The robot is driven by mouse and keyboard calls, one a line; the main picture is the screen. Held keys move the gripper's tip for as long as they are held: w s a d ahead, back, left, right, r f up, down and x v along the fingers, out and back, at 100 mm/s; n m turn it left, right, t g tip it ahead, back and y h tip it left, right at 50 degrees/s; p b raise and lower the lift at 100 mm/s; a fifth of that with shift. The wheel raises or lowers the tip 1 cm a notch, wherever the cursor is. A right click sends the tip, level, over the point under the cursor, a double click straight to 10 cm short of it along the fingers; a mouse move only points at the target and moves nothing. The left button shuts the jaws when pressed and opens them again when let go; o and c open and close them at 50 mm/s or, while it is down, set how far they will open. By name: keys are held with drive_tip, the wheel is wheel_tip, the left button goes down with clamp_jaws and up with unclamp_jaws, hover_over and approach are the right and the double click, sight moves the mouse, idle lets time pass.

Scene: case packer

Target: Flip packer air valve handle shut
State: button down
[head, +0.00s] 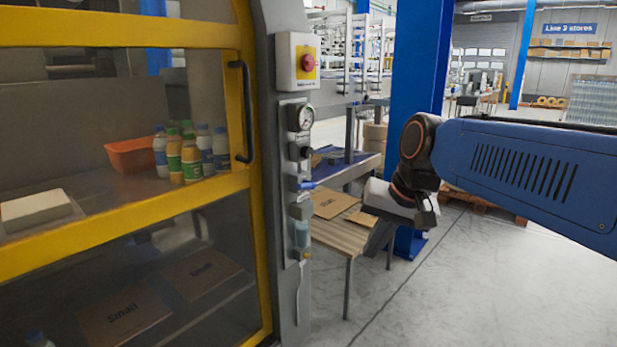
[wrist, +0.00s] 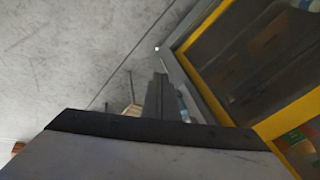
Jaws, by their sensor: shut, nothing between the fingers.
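The packer's air line runs down the grey column (head: 290,240) of the machine. A small blue valve handle (head: 306,185) sits on it below the gauge (head: 305,117). The handle looks short and sticks out sideways, to the right; its exact angle is hard to tell. My gripper (head: 371,252) is to the right of the column and lower than the handle, apart from it, pointing down and left. In the wrist view my gripper (wrist: 159,78) is shut and empty. The handle cannot be made out there.
A clear filter bowl (head: 302,233) hangs below the valve. A slatted table with flat cartons (head: 335,203) stands behind. The yellow-framed door (head: 120,225) is at left. Floor (head: 450,300) is clear at right.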

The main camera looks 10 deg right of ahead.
drive_tip(key=w+r+m+y, duration=0.2)
drive_tip(key=w+r+m, duration=0.2)
drive_tip(key=w+r, duration=0.65)
drive_tip(key=m+y, duration=0.2)
drive_tip(key=m, duration=0.1)
approach(305, 187)
drive_tip(key=x, duration=0.3)
drive_tip(key=w+x, duration=0.1)
drive_tip(key=x, duration=0.2)
drive_tip(key=shift+d+r, duration=0.1)
drive_tip(key=shift+s+a+f+t+h, duration=0.1)
drive_tip(key=shift+a+f+t+h, duration=0.2)
drive_tip(key=shift+a+f+h, duration=0.15)
drive_tip(key=shift+s+f, duration=0.1)
drive_tip(key=shift+f, duration=0.3)
drive_tip(key=shift+a+f, duration=0.1)
drive_tip(key=shift+n, duration=0.3)
